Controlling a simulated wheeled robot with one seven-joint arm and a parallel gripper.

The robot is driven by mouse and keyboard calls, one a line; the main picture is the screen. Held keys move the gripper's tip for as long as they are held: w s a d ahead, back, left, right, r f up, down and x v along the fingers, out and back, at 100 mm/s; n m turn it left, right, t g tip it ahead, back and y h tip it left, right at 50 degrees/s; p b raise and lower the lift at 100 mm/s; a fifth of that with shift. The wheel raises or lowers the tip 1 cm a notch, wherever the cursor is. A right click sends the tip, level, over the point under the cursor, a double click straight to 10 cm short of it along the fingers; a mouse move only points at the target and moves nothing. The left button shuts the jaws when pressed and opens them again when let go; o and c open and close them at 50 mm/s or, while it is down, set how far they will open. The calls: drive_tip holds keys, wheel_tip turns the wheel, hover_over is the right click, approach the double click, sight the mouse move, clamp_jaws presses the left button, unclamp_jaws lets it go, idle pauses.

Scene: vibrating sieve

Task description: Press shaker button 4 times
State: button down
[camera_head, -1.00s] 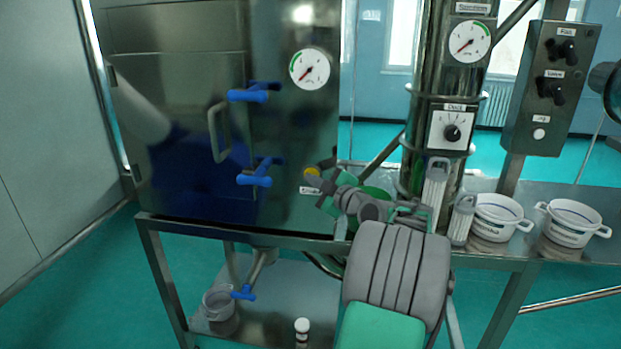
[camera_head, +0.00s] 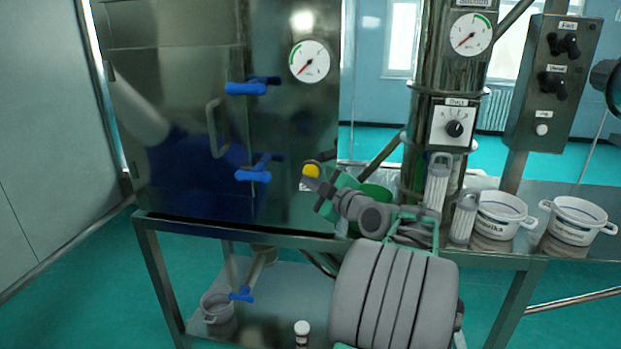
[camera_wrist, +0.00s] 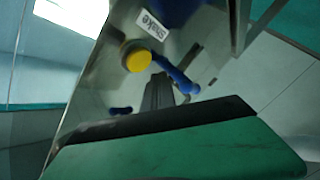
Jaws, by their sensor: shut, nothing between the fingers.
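The shaker button is a round yellow button (camera_head: 312,171) on the front of the steel cabinet (camera_head: 300,120), low at its right side. In the wrist view the yellow button (camera_wrist: 138,61) shows beside a white "Shake" label (camera_wrist: 154,24). My gripper (camera_head: 314,180) is shut and empty. Its tip is just below and in front of the button in the head view and covers the label there. In the wrist view the dark fingers (camera_wrist: 157,92) point at the cabinet just below the button. I cannot tell whether they touch it.
Blue-handled valves (camera_head: 250,88) stick out of the cabinet left of the button. White pots (camera_head: 501,222) and ribbed white cylinders (camera_head: 437,187) stand on the steel table at right. A control box (camera_head: 552,95) is above them.

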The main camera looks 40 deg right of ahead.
drive_tip(key=s+a+b, duration=0.2)
drive_tip(key=shift+a, duration=0.3)
idle(2.3)
drive_tip(key=a+m+b, duration=0.1)
drive_tip(key=m, duration=0.4)
drive_tip(key=s+a+m+b, duration=0.1)
drive_tip(key=m+b, duration=0.1)
drive_tip(key=m, duration=0.4)
drive_tip(key=s+a+m+b, duration=0.1)
drive_tip(key=m+b, duration=0.1)
drive_tip(key=m, duration=0.4)
drive_tip(key=shift+s+g, duration=0.15)
drive_tip(key=shift+g, duration=0.25)
